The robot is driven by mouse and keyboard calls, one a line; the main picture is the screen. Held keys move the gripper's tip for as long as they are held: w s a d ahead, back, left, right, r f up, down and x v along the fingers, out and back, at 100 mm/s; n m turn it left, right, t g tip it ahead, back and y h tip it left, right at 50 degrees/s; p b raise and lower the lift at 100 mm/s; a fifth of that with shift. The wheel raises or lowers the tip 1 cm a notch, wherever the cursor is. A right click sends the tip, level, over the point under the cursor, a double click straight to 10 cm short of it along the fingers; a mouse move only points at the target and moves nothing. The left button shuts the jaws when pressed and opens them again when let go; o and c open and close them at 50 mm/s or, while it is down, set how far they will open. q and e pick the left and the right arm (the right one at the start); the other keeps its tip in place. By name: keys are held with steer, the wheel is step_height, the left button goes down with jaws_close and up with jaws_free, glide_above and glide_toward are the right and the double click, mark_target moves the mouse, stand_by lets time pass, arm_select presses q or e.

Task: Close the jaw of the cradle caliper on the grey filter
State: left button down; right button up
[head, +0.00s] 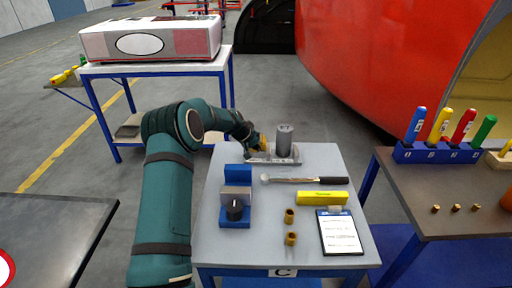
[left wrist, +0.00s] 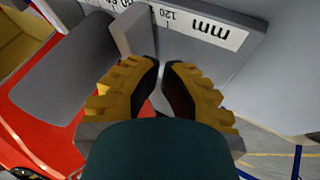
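The grey filter (head: 284,139) is an upright cylinder on the cradle caliper (head: 287,159) at the far end of the small table. In the left wrist view the filter (left wrist: 68,82) seems to be the large grey rounded body at left. A thin grey jaw plate (left wrist: 133,28) stands beside it, over a white millimetre scale (left wrist: 205,27). My left gripper (head: 261,141) is just left of the filter, at the caliper's left end. My right gripper is not shown.
A brown bench (head: 440,213) with coloured-handled tools stands right. The red train nose (head: 365,50) is behind.

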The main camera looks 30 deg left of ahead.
mark_target(268, 147)
arm_select(q)
steer(key=w+d, duration=0.1)
steer(key=d, duration=0.2)
steer(key=shift+w, duration=0.35)
steer(key=shift+a, duration=0.15)
steer(key=shift+s, duration=0.1)
